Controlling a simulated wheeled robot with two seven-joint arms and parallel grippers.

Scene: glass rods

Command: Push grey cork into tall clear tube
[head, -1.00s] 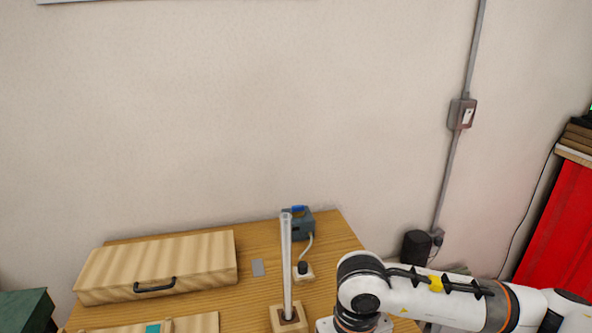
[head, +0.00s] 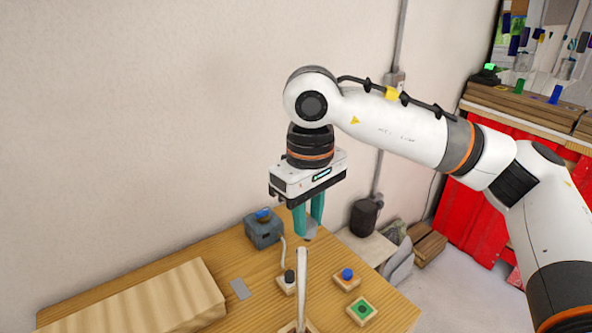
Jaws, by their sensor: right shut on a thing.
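The tall clear tube (head: 301,280) stands upright at the bottom of the head view, its open top showing and its base cut by the picture's lower edge. My right gripper (head: 311,228) points down with its teal fingers shut on the grey cork (head: 311,235). The cork's lower part shows below the fingertips. In the picture the cork is just above and slightly right of the tube's top, apart from it; the depth between them is hard to tell. My left gripper is not in view.
A blue-grey device (head: 264,230) has a cable to a block with a black knob (head: 289,278). A blue-topped block (head: 347,275) and a green-marked block (head: 362,309) sit right of the tube. A wooden case (head: 150,305) and grey plate (head: 240,289) lie left.

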